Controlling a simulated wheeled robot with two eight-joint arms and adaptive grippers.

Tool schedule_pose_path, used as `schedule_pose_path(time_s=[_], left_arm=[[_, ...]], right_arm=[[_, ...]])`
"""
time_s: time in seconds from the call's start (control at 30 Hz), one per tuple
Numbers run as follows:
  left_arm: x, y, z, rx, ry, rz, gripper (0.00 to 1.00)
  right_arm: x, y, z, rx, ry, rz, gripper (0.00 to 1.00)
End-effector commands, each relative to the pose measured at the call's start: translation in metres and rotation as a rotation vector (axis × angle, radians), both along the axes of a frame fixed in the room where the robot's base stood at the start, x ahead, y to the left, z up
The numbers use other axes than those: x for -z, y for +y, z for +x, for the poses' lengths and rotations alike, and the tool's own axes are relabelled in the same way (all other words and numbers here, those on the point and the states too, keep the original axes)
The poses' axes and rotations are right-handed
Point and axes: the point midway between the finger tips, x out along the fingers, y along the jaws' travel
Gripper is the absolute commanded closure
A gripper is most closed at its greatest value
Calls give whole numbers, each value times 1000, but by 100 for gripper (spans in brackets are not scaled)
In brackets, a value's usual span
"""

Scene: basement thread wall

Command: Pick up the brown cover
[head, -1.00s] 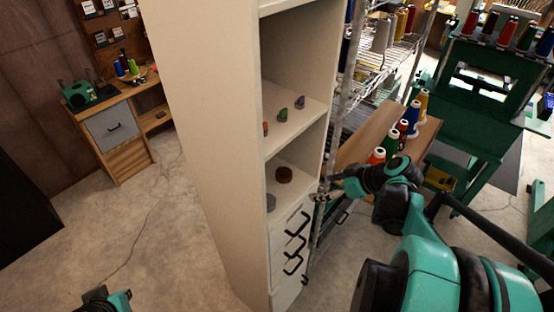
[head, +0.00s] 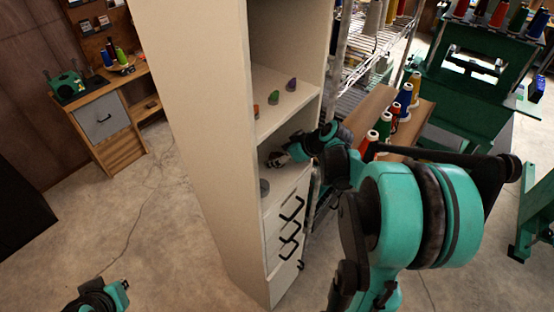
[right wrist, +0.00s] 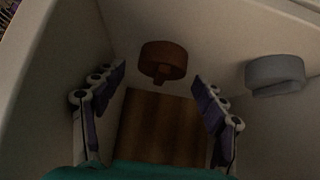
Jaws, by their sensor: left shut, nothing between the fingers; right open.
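The brown cover (right wrist: 163,58) is a short round piece standing on the lower open shelf of the cream cabinet, in the right wrist view. My right gripper (right wrist: 158,74) is open, with its two fingers apart on either side below the cover in the picture; nothing is held. In the head view my right gripper (head: 278,158) reaches into that shelf and hides the brown cover. A grey cover (right wrist: 275,75) is to the right of it; it also shows in the head view (head: 264,187). My left gripper (head: 98,296) is shut and empty, low at the left.
The cream cabinet (head: 190,120) has side walls close around my right gripper. The shelf above holds small orange, green and purple pieces (head: 274,97). Drawers with black handles (head: 290,220) are below. A wire rack and thread cones (head: 384,124) stand to the right.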

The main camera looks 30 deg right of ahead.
Motion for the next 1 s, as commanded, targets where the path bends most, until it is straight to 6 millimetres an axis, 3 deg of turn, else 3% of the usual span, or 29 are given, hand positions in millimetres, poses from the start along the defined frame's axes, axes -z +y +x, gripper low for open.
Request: schedule_pose_path(time_s=[0.33, 0.5, 1.0], left_arm=[[2, 0, 0, 0, 0, 0, 100], [2, 0, 0, 0, 0, 0, 100], [0, 0, 0, 0, 0, 0, 100]], right_arm=[[8, 3, 7, 0, 1, 1, 28], [8, 3, 7, 0, 1, 1, 64], [2, 2, 4, 1, 0, 1, 65]])
